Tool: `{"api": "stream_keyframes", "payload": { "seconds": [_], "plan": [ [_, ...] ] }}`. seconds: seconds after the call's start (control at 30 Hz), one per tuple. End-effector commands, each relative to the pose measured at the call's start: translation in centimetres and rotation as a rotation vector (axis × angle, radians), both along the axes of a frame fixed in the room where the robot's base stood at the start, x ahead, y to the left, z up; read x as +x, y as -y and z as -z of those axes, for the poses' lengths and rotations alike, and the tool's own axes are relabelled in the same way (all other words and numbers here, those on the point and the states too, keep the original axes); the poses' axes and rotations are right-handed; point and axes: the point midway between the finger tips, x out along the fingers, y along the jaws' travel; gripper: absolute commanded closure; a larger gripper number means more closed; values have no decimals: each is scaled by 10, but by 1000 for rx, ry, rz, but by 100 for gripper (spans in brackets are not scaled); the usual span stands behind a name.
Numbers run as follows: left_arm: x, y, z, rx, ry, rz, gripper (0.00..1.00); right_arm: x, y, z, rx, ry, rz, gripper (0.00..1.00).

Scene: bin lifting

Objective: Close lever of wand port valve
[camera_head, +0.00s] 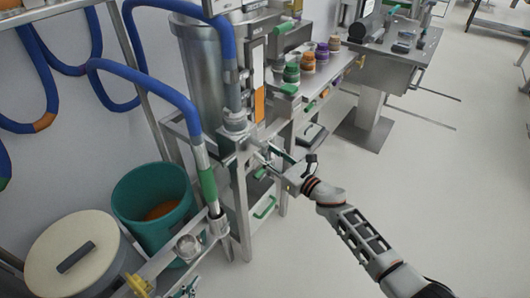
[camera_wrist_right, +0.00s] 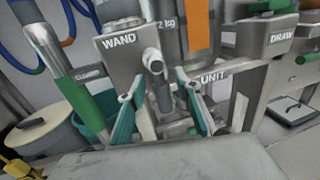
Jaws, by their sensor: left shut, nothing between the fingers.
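The wand port valve (camera_wrist_right: 118,50) is a grey block marked WAND in the right wrist view. Its lever (camera_wrist_right: 154,62) is a round metal bar that sticks out towards the camera, with a rod hanging below it. My right gripper (camera_wrist_right: 160,100) is open, its two teal fingers spread to either side below the lever end. I cannot tell whether they touch it. In the head view my right gripper (camera_head: 272,160) reaches the valve area, and the lever is too small to make out. My left gripper (camera_head: 187,287) shows only partly at the bottom edge, shut and empty.
A blue hose with a green grip (camera_head: 208,185) stands left of the valve. A green bin (camera_head: 155,205) and a lidded drum (camera_head: 78,258) stand at lower left. A UNIT label (camera_wrist_right: 212,77) and a DRAW block (camera_wrist_right: 283,38) sit to the right.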

Motion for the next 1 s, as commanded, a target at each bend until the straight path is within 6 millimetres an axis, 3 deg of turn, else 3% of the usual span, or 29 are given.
{"api": "stream_keyframes", "payload": {
  "seconds": [0.43,0.57,0.6,1.0],
  "plan": [
    [0,0,1,0,1,0,100,9,-9,0,1,-1,0,67],
    [1,0,0,-1,4,0,100,9,-9,0,1,-1,0,98],
    [1,0,-1,-1,5,0,100,9,-9,0,1,-1,0,100],
    [3,1,-5,-2,9,0,100,10,-2,0,18,-25,1,100]
  ]
}}
